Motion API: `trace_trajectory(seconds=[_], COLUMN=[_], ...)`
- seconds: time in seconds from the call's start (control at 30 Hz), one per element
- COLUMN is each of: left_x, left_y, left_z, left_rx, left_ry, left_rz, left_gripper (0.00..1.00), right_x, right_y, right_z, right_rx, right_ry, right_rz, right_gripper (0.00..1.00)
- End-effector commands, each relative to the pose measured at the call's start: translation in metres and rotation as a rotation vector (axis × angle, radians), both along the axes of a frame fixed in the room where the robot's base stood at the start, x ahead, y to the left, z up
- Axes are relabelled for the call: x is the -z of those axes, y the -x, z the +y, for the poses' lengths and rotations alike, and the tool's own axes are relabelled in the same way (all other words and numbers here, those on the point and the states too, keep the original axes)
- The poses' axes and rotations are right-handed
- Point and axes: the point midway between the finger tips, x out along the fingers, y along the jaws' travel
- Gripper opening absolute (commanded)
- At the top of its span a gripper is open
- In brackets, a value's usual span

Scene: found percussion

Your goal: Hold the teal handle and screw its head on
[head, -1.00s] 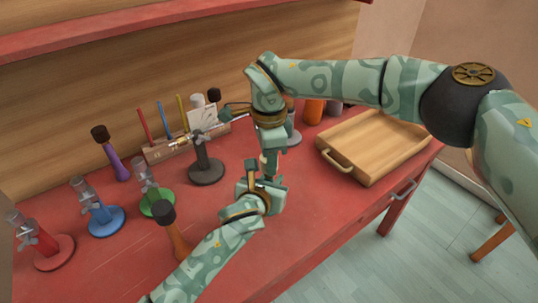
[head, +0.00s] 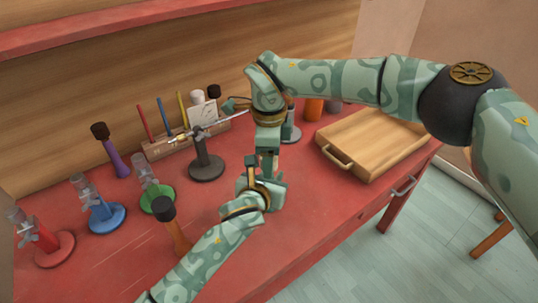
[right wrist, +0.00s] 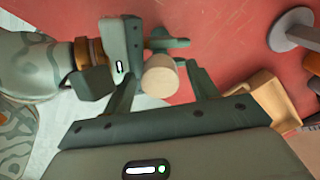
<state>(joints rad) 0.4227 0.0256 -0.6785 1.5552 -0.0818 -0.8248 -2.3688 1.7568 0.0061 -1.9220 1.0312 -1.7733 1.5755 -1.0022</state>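My left gripper (head: 262,188) is raised above the table near its middle, directly below my right gripper (head: 268,162), which points down. In the right wrist view a tan cylinder (right wrist: 160,76), apparently the head, shows end-on between the right gripper's two fingers (right wrist: 162,82). Those fingers stand apart with a narrow gap on each side of it. Behind it, the left gripper (right wrist: 150,48) appears closed around a short dark teal piece (right wrist: 158,33), seemingly the handle. Most of the handle is hidden, and I cannot tell how head and handle are joined.
Red, blue and green stands with clamps (head: 100,217) and an orange mallet (head: 170,225) stand at the left. A dark stand (head: 206,168) with a rod and card is behind my grippers. A wooden tray (head: 375,145) lies at the right. The front table is clear.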

Motion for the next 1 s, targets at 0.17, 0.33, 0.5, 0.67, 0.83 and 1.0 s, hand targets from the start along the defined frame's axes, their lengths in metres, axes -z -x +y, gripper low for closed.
trace_trajectory(seconds=[0.17,0.33,0.5,0.67,0.83,1.0], left_x=[0.001,0.001,0.001,0.001,0.001,0.001], left_y=[0.0,0.0,0.0,0.0,0.0,0.0], left_z=[0.0,0.0,0.0,0.0,0.0,0.0], left_rx=[-0.001,-0.001,0.0,0.0,0.0,0.0], left_ry=[-0.002,-0.002,-0.001,-0.001,-0.001,-0.001], left_rz=[0.001,0.001,0.001,0.001,0.001,0.001], left_gripper=[0.0,0.0,0.0,0.0,0.0,0.0], right_x=[0.0,-0.005,-0.026,-0.043,-0.045,-0.045], right_y=[0.0,0.0,-0.001,0.0,0.0,0.0], right_z=[0.0,0.0,0.0,0.0,0.0,0.0], right_rx=[-0.001,-0.001,-0.002,-0.001,-0.002,-0.017], right_ry=[0.0,0.0,0.0,0.0,0.0,0.0], right_rz=[0.0,-0.001,-0.003,-0.001,0.001,0.001], right_gripper=[0.58,0.58,0.58,0.58,0.58,0.55])
